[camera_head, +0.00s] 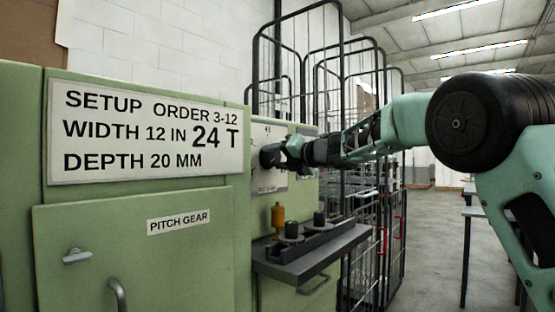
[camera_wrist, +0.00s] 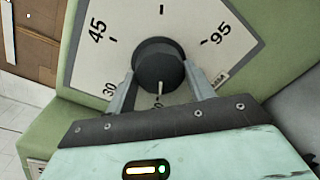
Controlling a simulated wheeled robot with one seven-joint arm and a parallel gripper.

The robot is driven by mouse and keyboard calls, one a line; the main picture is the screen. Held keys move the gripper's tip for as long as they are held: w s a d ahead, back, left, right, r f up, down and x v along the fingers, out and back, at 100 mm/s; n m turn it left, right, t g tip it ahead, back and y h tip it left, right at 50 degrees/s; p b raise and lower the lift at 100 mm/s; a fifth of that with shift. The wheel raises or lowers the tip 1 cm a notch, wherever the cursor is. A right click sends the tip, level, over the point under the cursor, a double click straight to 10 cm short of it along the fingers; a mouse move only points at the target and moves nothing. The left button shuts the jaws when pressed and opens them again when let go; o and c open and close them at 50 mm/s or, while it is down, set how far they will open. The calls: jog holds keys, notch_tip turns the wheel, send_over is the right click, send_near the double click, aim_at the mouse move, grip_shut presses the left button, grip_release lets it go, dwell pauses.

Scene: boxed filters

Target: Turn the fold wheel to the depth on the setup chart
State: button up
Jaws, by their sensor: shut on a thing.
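The setup chart (camera_head: 145,133) on the green machine reads "SETUP ORDER 3-12, WIDTH 12 IN, 24 T, DEPTH 20 MM". The fold wheel is a dark round knob (camera_wrist: 160,62) on a pale dial plate (camera_wrist: 185,20). My gripper (camera_wrist: 161,78) is shut on the wheel, one finger on each side; in the head view my gripper (camera_head: 287,153) reaches the plate from the right. The wheel's white pointer line points down in the wrist view, toward a number partly hidden by my gripper. The numbers 45, 95 and 30 show; others are hidden.
A green door labelled "PITCH GEAR" (camera_head: 179,221) is at left. Black wire cages (camera_head: 390,230) stand behind my arm. Open floor lies at right.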

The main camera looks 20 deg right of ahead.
jog(key=o, duration=1)
jog(key=shift+f, duration=0.15)
jog(key=shift+c, duration=0.2)
jog(key=shift+s+d, duration=0.35)
jog(key=shift+s, duration=0.1)
jog(key=v, duration=1.6)
jog(key=shift+s+b, duration=0.2)
jog(key=shift+b, duration=0.25)
